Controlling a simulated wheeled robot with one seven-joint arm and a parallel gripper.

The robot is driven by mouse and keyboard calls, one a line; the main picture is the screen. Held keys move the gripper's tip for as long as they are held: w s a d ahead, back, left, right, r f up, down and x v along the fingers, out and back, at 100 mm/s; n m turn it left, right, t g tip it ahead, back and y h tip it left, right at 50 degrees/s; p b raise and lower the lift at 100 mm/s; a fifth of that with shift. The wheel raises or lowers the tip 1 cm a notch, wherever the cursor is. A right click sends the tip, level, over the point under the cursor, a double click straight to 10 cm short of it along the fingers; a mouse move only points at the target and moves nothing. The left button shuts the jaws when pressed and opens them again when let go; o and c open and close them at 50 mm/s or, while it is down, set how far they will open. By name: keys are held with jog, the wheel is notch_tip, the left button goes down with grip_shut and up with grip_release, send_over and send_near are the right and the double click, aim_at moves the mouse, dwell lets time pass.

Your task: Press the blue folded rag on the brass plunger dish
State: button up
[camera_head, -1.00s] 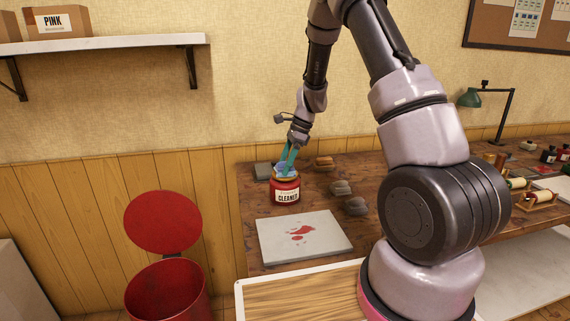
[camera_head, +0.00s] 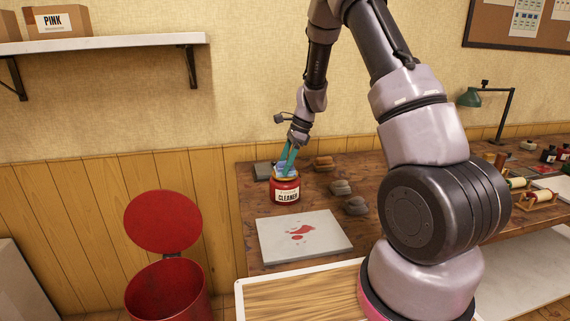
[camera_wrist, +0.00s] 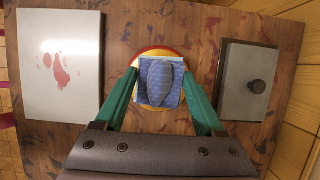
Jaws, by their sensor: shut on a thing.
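The blue folded rag (camera_wrist: 160,82) is between the teal fingers of my gripper (camera_wrist: 160,90) in the wrist view. My gripper (camera_head: 287,166) is shut on the rag and points down over the red cleaner can (camera_head: 285,190). The rag (camera_head: 284,170) shows at the can's top in the head view. The brass plunger dish (camera_wrist: 151,101) is mostly hidden under the rag; a yellowish rim with a red edge shows around it. I cannot tell how firmly the rag touches the dish.
A pale slab with red stains (camera_head: 302,236) lies in front of the can. An open red bin (camera_head: 166,290) stands left of the table.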

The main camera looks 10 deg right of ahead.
aim_at(285, 161)
jog(key=shift+r, duration=3.5)
jog(key=shift+s, duration=0.1)
